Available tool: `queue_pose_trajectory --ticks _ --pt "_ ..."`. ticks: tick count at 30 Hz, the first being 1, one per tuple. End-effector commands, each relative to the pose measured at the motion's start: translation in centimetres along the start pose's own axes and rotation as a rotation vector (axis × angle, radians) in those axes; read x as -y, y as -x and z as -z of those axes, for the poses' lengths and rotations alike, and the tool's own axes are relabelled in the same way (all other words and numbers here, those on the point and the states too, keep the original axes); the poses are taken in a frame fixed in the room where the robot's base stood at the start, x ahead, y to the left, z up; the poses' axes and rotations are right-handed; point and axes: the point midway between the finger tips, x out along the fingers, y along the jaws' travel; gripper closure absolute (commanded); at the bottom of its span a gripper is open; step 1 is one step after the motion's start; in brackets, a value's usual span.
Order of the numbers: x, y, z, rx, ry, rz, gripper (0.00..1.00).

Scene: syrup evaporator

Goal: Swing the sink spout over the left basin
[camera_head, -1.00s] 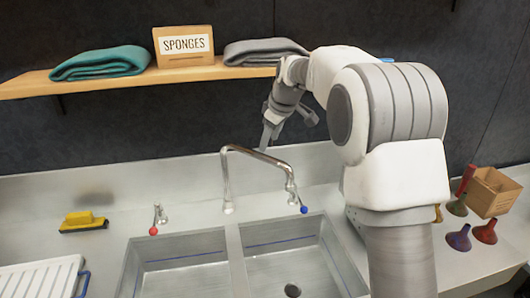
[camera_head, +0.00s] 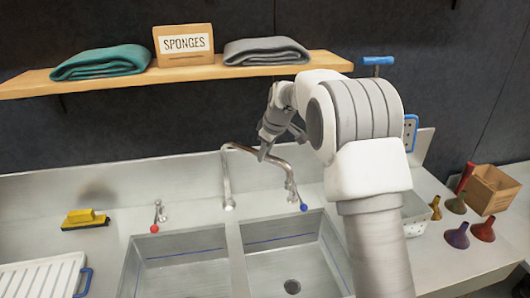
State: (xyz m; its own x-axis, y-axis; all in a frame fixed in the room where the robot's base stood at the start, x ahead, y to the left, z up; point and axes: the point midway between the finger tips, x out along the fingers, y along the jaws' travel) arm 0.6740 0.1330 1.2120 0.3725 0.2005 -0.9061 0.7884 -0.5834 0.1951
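The chrome sink spout (camera_head: 225,172) rises behind the divider between two basins. Its arm runs to the right and its outlet end hangs over the back of the right basin (camera_head: 292,262). The left basin (camera_head: 180,262) has no spout above it. My gripper (camera_head: 280,146) is open, pointing down at the spout's upper arm. One fingertip overlaps the spout in the picture; I cannot tell whether it touches. The other finger is to the right, apart from the first. Nothing shows between the fingers.
A red-knobbed tap (camera_head: 154,228) and a blue-knobbed tap (camera_head: 303,207) flank the spout. A shelf (camera_head: 120,84) with folded towels and a sponges box (camera_head: 183,45) runs above. A yellow brush (camera_head: 85,219) and white rack (camera_head: 40,278) are left; funnels (camera_head: 457,237) and a cardboard box (camera_head: 490,190) are right.

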Motion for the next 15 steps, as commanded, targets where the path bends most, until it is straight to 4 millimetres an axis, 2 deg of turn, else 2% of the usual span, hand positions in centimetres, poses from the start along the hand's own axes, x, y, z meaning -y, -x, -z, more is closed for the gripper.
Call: queue_pose_trajectory --ticks 1,3,4,15 --pt "0.00 0.02 0.00 0.000 0.000 0.000 0.85" --pt "0.00 0.02 0.00 0.000 0.000 0.000 0.98" --pt "0.00 0.03 0.01 0.000 0.000 0.000 1.00" --pt "-0.01 0.04 0.01 0.000 0.000 0.000 1.00"
